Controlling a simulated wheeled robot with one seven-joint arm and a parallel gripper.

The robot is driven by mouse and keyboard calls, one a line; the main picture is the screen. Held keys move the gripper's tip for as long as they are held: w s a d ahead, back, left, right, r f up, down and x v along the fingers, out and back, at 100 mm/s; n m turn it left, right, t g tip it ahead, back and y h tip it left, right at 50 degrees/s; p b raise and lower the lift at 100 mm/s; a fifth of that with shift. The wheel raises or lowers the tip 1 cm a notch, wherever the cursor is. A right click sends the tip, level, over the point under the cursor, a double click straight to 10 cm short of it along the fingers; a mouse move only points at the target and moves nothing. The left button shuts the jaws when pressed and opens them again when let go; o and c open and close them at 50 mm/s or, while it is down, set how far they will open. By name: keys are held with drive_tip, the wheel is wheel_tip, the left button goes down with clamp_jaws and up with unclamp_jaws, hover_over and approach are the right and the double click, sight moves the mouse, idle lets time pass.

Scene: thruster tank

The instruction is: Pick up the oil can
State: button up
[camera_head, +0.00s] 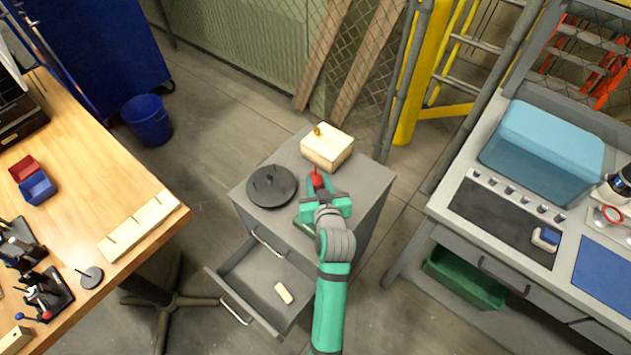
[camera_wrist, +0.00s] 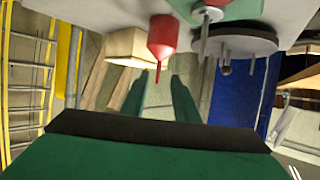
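The oil can (camera_head: 317,181) is red with a thin spout and stands upright on the grey cabinet top (camera_head: 369,186). In the wrist view, which looks upside down, the oil can (camera_wrist: 162,38) hangs from the top with its spout pointing down. My green gripper (camera_head: 325,194) is over the cabinet, close to the can on its near side. In the wrist view my gripper's (camera_wrist: 160,88) two fingers are apart, with the spout tip seen in line with the gap. The can's lower part is partly hidden by my gripper in the head view.
A dark round disc with upright pins (camera_head: 271,187) stands left of the can. A pale wooden block (camera_head: 328,149) is just behind it. The cabinet's drawer (camera_head: 232,284) is pulled open and holds a small pale block (camera_head: 284,292). A workbench (camera_head: 130,178) stands left, a grey counter (camera_head: 440,205) right.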

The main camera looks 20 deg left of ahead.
sight(315, 172)
drive_tip(key=shift+d+x, duration=0.2)
drive_tip(key=shift+x, duration=3.35)
drive_tip(key=shift+f, duration=0.15)
clamp_jaws()
drive_tip(key=shift+s, duration=0.1)
